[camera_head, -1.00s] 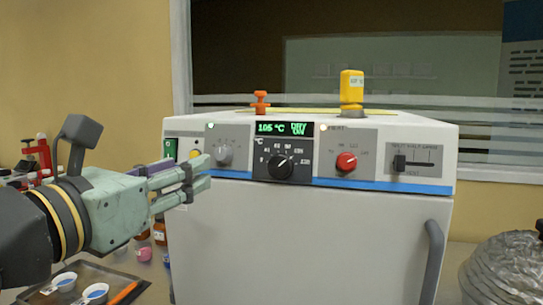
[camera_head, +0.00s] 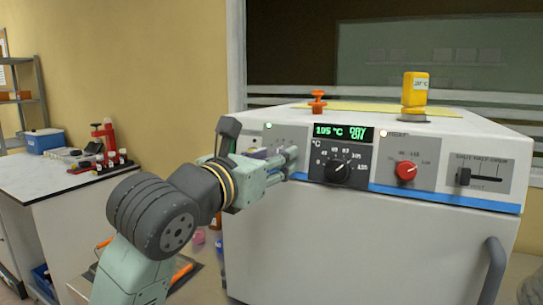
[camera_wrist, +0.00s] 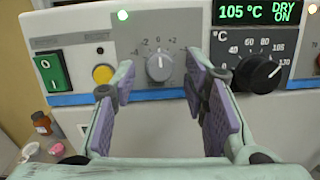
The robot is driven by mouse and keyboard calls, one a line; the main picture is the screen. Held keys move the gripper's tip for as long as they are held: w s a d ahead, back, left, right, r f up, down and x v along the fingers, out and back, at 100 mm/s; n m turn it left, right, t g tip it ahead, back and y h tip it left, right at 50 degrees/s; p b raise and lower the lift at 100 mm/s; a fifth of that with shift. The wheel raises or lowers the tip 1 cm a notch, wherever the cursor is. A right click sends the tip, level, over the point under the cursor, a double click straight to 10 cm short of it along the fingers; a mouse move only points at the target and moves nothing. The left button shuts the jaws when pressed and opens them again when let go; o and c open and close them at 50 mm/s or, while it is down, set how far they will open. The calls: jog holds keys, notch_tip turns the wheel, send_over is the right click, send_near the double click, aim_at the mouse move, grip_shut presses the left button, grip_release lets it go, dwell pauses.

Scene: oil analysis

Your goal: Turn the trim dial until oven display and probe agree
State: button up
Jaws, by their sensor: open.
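The white oven (camera_head: 370,235) has a green-lit display (camera_head: 343,132) reading 105 °C and DRY ON; the display also shows in the wrist view (camera_wrist: 254,12). The trim dial (camera_wrist: 160,67) is a small grey knob under a scale around 0, its mark pointing roughly up. In the head view my gripper hides it. The yellow probe unit (camera_head: 415,92) stands on the oven top; its small screen is too small to read. My gripper (camera_head: 292,163) is open at the panel's left part. In the wrist view its fingers (camera_wrist: 162,78) stand either side of the dial, with gaps; contact is not visible.
A black °C knob (camera_wrist: 258,73) sits close to the right finger. A green switch (camera_wrist: 50,72) and yellow button (camera_wrist: 103,74) are left. A red knob (camera_head: 405,171) and black slider (camera_head: 464,176) are farther right. An orange fitting (camera_head: 317,102) stands on top.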

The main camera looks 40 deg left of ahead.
jog(key=shift+c, duration=0.3)
grip_shut()
jog(key=shift+f+m+b, duration=0.1)
jog(key=shift+m+b, duration=0.2)
jog(key=shift+b, duration=0.1)
jog(key=shift+a+r+m+h+b, duration=0.1)
jog(key=shift+m+h+b, duration=0.35)
jog(key=shift+m+b, duration=0.75)
jog(key=shift+a+r+m+h+b, duration=0.1)
jog(key=shift+m+h+b, duration=0.45)
jog(key=shift+m, duration=1.25)
jog(key=shift+o, duration=0.3)
grip_release()
